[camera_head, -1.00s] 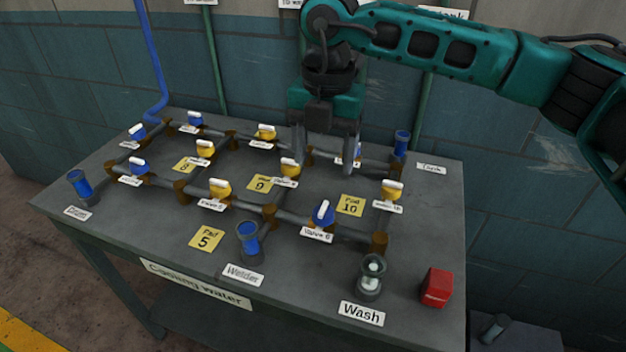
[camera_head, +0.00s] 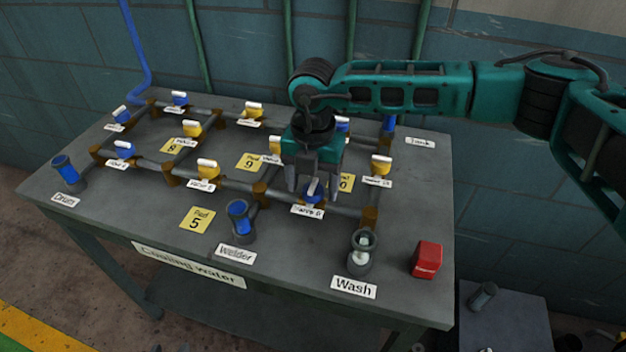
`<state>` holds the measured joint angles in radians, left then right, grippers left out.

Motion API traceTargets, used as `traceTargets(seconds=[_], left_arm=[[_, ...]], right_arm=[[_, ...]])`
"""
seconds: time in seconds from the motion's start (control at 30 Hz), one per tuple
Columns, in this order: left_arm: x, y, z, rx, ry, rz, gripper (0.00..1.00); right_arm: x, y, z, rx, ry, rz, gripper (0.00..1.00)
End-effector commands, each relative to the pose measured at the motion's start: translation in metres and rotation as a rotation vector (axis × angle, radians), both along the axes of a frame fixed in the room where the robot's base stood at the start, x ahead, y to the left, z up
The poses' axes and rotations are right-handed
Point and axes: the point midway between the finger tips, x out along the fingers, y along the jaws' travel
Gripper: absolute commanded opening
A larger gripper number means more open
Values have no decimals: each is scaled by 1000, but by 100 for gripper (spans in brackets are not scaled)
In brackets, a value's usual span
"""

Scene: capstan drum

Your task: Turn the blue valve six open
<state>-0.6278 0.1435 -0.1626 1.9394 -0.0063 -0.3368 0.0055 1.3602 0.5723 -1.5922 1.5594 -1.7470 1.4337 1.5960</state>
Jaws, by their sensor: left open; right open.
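Valve six is a blue valve (camera_head: 315,195) with a white handle on the front pipe run, behind its label "Valve 6" (camera_head: 307,211). My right gripper (camera_head: 307,189), on the teal arm from the right, points down at this valve. Its fingers are open, one to the left of the valve and one by its right side. The fingers and palm partly hide the valve and handle. I cannot tell whether they touch. My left gripper is not in view.
The Welder outlet (camera_head: 240,218), the Wash outlet (camera_head: 361,250) and a red block (camera_head: 426,260) stand near the front. The grey tabletop (camera_head: 300,245) is bare between the two outlets.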

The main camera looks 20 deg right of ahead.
Motion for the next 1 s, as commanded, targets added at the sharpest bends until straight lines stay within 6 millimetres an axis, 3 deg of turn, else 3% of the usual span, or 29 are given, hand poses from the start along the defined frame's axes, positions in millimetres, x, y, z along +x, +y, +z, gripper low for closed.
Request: traceTargets(seconds=[0.3, 0.87, 1.0], left_arm=[[5, 0, 3, -1, -11, 0, 43], [1, 0, 1, -1, -3, 0, 43], [0, 0, 0, -1, -2, 1, 43]], right_arm=[[0, 0, -2, -1, -1, 0, 68], [0, 0, -2, 0, 0, 0, 15], [0, 0, -2, 0, 0, 3, 13]])
